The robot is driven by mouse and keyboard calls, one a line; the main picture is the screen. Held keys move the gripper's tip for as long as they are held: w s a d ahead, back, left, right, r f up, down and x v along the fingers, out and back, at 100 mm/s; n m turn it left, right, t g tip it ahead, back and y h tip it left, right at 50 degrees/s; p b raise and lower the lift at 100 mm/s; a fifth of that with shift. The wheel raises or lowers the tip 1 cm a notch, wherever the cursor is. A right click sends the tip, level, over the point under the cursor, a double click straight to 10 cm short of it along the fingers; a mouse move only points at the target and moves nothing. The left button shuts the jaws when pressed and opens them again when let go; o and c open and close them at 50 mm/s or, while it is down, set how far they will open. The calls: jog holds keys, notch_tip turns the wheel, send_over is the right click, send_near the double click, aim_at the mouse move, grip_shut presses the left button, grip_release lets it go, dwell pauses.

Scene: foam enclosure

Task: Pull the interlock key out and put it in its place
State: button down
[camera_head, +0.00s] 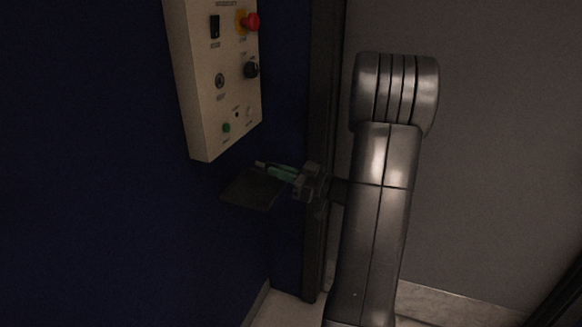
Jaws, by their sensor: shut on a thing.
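The interlock key (281,173) shows as a small green piece with a pale tip toward the left. My gripper (298,181) is shut on its right end. The key is above or at a dark, flat shelf (249,191) below the control panel; I cannot tell whether it touches the shelf. The beige control panel (195,95) is on the blue wall, up and left of my gripper. A round key switch (220,81) on its face shows no key in it. The gripped end of the key is hidden by the fingers.
The panel also carries a red mushroom button (251,22), a black rocker switch (215,27), a black knob (251,69) and a green button (227,128). A dark upright post (321,90) stands close behind my gripper. A grey wall (490,130) is at the right.

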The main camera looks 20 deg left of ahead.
aim_at(275, 193)
jog(key=shift+a+p, duration=0.45)
jog(key=shift+a, duration=0.45)
notch_tip(275, 193, down, 4)
jog(key=b, duration=0.6)
jog(key=shift+w+f+b, duration=0.1)
jog(key=shift+f+b, duration=0.05)
jog(key=shift+b, duration=0.15)
jog(key=c, duration=1.5)
grip_release()
jog(key=shift+d, duration=0.1)
jog(key=d, duration=0.4)
jog(key=d+f, duration=0.1)
jog(key=d, duration=0.4)
jog(key=s+d, duration=0.1)
jog(key=d, duration=0.3)
jog(key=shift+d+f, duration=0.3)
jog(key=shift+f, duration=0.05)
